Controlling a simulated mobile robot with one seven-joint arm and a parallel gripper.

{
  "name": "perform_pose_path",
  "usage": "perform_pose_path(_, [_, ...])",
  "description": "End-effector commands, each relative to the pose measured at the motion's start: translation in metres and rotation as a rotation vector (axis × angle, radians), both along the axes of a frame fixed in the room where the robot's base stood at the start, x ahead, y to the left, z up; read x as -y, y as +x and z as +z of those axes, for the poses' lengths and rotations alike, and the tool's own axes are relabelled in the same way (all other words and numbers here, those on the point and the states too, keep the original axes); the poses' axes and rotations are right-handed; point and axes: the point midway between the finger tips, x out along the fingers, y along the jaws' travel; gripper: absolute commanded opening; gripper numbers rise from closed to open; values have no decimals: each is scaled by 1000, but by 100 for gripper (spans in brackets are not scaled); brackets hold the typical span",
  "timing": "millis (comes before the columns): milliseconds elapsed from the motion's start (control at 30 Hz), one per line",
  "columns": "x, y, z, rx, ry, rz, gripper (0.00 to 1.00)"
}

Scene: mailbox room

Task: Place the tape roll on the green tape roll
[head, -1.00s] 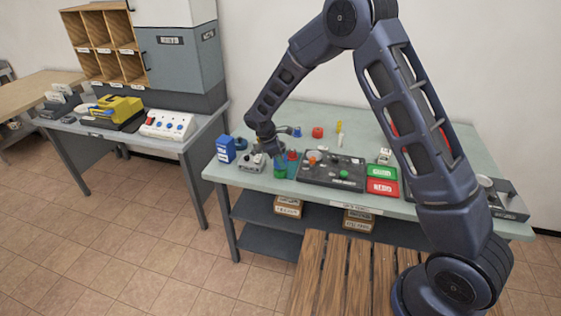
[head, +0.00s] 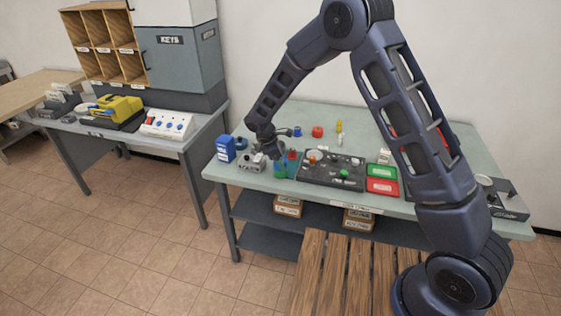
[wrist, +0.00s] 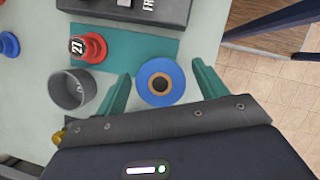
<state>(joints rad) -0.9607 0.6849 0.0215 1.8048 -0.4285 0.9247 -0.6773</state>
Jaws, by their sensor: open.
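The blue tape roll (wrist: 148,92), with an orange-brown core, lies flat between my fingers in the wrist view. My gripper (wrist: 161,71) is open, with one teal finger on each side of the roll and a gap on both sides. In the head view, my gripper (head: 277,158) is low over the front left part of the green-topped table.
A red stamp (wrist: 92,47) and a grey round cup (wrist: 72,89) stand left of the roll. A teal mat (wrist: 150,48) and a dark panel (head: 330,172) lie nearby. A blue box (head: 225,149) is at the table's left end. The table edge is close on the right in the wrist view.

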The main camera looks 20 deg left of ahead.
Motion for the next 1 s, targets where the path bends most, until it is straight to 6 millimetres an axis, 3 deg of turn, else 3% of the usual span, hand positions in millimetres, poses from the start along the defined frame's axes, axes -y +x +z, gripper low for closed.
perform_pose_path(600, [-37, -15, 94, 1, 2, 2, 71])
perform_pose_path(1000, [-42, -17, 110, 1, 0, 0, 71])
